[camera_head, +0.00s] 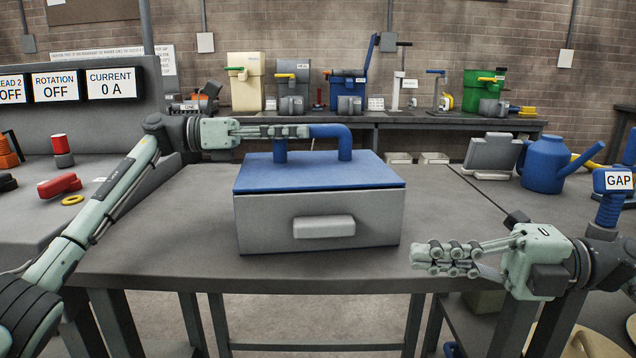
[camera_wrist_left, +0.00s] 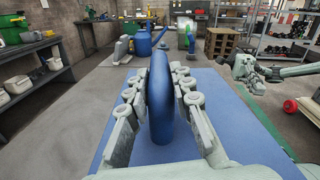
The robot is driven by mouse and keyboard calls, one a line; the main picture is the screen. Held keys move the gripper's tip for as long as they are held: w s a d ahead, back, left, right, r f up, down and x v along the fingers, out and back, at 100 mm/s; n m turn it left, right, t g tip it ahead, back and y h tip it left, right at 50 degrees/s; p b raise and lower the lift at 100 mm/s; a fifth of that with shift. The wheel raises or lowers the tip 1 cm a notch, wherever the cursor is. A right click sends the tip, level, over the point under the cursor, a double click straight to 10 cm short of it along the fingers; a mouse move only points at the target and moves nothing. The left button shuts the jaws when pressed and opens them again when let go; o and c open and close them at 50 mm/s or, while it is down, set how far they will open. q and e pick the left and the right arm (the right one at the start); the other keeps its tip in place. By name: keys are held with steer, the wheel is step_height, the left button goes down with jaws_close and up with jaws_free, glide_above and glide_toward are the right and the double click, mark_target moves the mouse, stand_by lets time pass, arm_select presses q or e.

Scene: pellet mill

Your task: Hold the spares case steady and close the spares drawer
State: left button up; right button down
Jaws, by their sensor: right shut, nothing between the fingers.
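The spares case (camera_head: 320,168) stands on the grey table, with a blue lid and a blue arched handle (camera_head: 330,131) on top. Its grey spares drawer (camera_head: 265,222) faces me with a light pull (camera_head: 324,226). The drawer front looks about level with the lid's front edge; I cannot tell whether a small gap remains. My left gripper (camera_head: 305,131) is shut on the handle; in the left wrist view its fingers lie on both sides of the handle (camera_wrist_left: 161,105). My right gripper (camera_head: 418,256) is shut and empty, right of the drawer front and apart from it.
A blue watering can (camera_head: 545,164) and a grey box-like object (camera_head: 492,153) stand behind on the right. A red object (camera_head: 59,185) and a yellow ring (camera_head: 72,200) lie on the left console. A back bench (camera_head: 390,118) carries several bins.

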arm_select(q)
steer(key=o, duration=0.5)
steer(key=shift+r, duration=0.15)
steer(key=shift+a, duration=0.1)
steer(key=s+a, duration=0.1)
steer(key=a, duration=1)
steer(key=shift+a, duration=0.4)
steer(key=shift+o, duration=0.5)
steer(key=o, duration=0.4)
